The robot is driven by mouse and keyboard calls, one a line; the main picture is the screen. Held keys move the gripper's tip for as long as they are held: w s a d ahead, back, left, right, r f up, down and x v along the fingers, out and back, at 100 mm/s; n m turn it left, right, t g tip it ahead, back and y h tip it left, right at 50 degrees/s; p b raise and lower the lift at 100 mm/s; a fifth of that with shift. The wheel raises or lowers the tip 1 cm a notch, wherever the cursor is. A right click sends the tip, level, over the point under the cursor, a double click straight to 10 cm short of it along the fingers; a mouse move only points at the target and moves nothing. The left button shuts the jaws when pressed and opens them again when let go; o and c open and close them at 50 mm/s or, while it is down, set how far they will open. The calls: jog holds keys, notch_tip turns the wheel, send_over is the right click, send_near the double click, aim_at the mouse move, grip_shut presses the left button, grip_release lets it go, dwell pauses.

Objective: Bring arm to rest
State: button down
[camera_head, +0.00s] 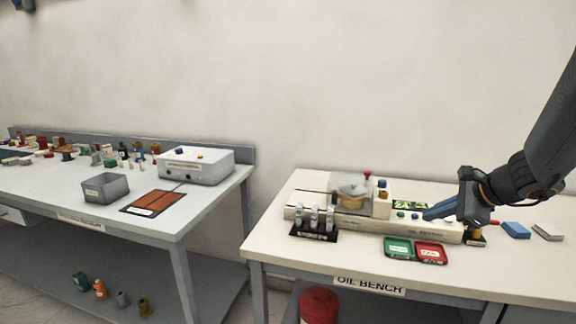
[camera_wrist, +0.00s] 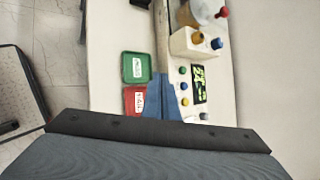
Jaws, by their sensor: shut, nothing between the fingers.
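My gripper (camera_head: 428,215) is at the right of the head view, over the oil bench's tester unit. Its blue fingers are together and hold nothing. They point left, just above the tester's front panel with its display and buttons. In the wrist view the shut fingers (camera_wrist: 162,98) lie between the tester's buttons and the green and red trays. The tester (camera_head: 350,222) is a long cream unit with a round cup (camera_head: 352,190) at its left part. My arm comes in from the upper right edge.
The green tray (camera_head: 399,248) and red tray (camera_head: 431,253) lie at the bench front. A rack of vials (camera_head: 314,225) stands left of them. A blue block (camera_head: 515,230) lies on the right. Another table (camera_head: 150,218) with a grey bin (camera_head: 106,188) stands at left, across a gap.

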jog(key=s+a+f+n+g+h, duration=0.2)
jog(key=s+a+f+n, duration=0.3)
jog(key=s+a+n, duration=0.4)
jog(key=s+a+f+n+g+h, duration=0.2)
jog(key=s+a+f+n+g, duration=0.2)
jog(key=s+a+n, duration=0.4)
jog(key=s+n+g, duration=0.1)
jog(key=s+n, duration=0.3)
jog(key=n, duration=0.1)
jog(key=shift+s+a+f, duration=0.15)
jog(key=shift+a+f, duration=0.2)
jog(key=shift+a, duration=0.05)
